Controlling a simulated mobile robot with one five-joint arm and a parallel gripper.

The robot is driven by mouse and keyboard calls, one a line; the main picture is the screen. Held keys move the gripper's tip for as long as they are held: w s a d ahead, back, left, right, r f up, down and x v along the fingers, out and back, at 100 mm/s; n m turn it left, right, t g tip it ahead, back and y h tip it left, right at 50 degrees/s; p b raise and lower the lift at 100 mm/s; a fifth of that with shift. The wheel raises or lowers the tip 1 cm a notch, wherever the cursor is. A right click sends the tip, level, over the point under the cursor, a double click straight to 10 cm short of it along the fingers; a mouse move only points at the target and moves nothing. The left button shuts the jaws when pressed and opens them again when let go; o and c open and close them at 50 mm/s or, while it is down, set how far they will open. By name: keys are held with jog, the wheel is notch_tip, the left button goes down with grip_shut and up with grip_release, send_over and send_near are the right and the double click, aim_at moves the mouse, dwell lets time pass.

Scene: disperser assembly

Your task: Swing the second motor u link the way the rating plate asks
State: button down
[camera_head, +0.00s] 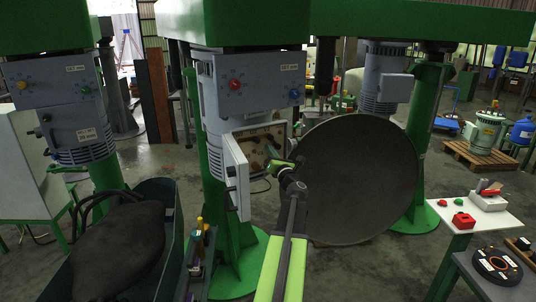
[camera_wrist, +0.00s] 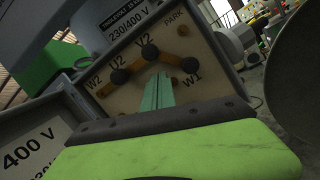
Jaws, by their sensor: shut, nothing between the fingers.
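The open terminal box (camera_head: 258,146) is on the grey motor in the middle of the head view. In the wrist view its tan board (camera_wrist: 125,99) carries dark round knobs and brass links, with labels W2, U2, V2, W1 and PARK. Brass pieces (camera_wrist: 168,55) run between the upper knobs; I cannot tell which is the U link. The rating plate (camera_wrist: 128,24) above reads 230/400 V. My gripper (camera_head: 272,155) is shut and empty at the box opening. Its green fingers (camera_wrist: 157,92) stand in front of the lower board and hide part of it.
The box's open door (camera_head: 238,178) hangs to the left; a plate (camera_wrist: 30,150) reading 400 V shows at lower left in the wrist view. A large dark disc (camera_head: 358,180) stands close on the right. A bin with a black sack (camera_head: 118,250) is at lower left.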

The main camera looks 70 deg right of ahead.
jog(key=f+b+v, duration=0.2)
jog(key=b+v, duration=0.1)
jog(key=v, duration=0.7)
jog(key=shift+a+f+b, duration=0.15)
jog(key=shift+b, duration=0.15)
